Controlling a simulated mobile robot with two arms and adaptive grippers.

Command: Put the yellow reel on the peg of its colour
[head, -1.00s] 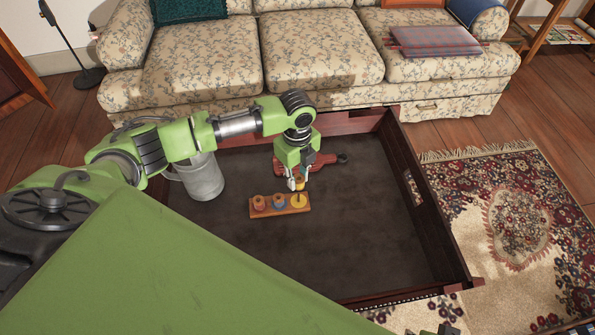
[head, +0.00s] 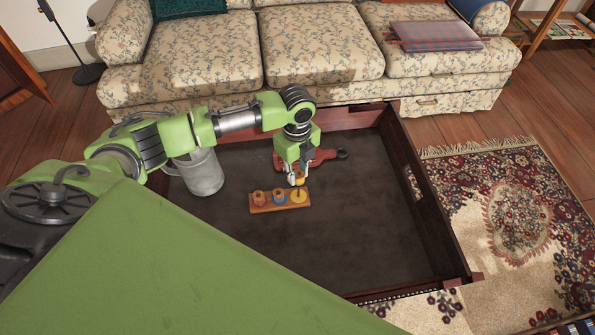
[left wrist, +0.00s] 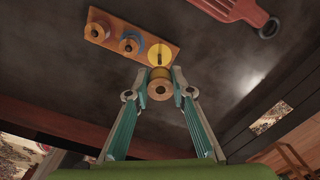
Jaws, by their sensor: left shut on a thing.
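A wooden peg board (head: 268,208) lies on the dark tray-like table, with a red-orange, a blue and a yellow peg spot in a row. The yellow spot (head: 299,196) at the right end has a bare upright peg; it also shows in the left wrist view (left wrist: 160,54). My left gripper (head: 298,180) is shut on the yellow reel (left wrist: 160,87), a spool with a tan end. It holds the reel above and just beyond the yellow spot in the head view, apart from the peg. My right gripper is not in view.
Reels sit on the red-orange (head: 259,197) and blue (head: 279,197) spots. A red paddle-shaped board (head: 322,157) lies behind the gripper. A grey metal jug (head: 203,174) stands at the left. Raised dark wooden sides (head: 425,210) edge the table. Its front right is clear.

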